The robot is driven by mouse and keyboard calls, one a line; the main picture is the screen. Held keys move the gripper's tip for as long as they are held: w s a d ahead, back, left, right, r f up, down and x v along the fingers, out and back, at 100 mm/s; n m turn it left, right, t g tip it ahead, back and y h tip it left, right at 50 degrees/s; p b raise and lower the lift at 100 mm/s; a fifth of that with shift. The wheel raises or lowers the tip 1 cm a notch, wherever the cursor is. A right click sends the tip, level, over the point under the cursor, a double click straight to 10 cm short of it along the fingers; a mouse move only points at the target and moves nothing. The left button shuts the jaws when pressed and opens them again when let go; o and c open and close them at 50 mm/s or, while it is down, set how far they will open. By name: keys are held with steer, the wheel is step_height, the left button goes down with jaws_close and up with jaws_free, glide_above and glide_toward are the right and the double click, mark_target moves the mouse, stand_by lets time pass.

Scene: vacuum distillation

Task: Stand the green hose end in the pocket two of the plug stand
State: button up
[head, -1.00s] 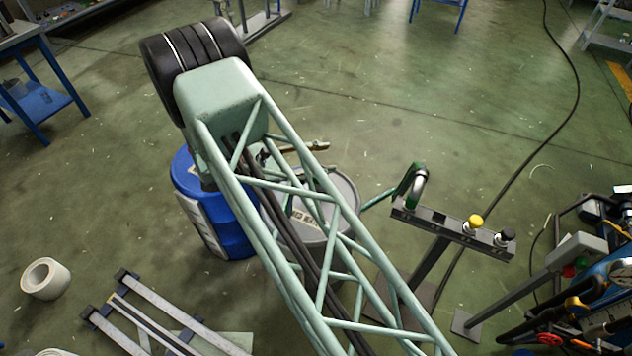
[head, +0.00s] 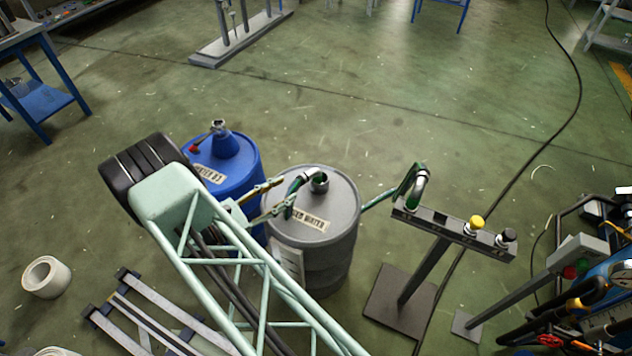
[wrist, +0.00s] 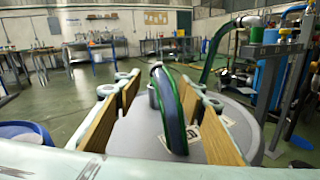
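A dark green hose end with a silvery elbow (head: 301,181) arches over the top of the grey drum (head: 338,232). The green hose piece (wrist: 172,110) stands between my finger pads in the wrist view, with a visible gap on the left side. My gripper (head: 264,200) is open, with its tan pads around that piece; contact on the right cannot be told. The plug stand (head: 450,232) is right of the drum. A second green hose piece with a silvery bend (head: 417,187) stands at the stand's left end.
A blue drum (head: 245,170) with a funnel stands left of the grey drum. The stand also bears a yellow-topped plug (head: 476,222) and a black-topped plug (head: 508,236). A machine (head: 600,290) crowds the right edge.

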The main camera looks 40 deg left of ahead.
mark_target(315, 171)
steer(key=shift+w+d, duration=0.1)
steer(key=shift+w, duration=0.1)
steer(key=shift+b+x, duration=0.45)
steer(key=shift+x, duration=3.7)
steer(key=shift+w, duration=0.1)
steer(key=shift+b+x, duration=0.55)
steer(key=shift+x, duration=1.95)
jaws_close()
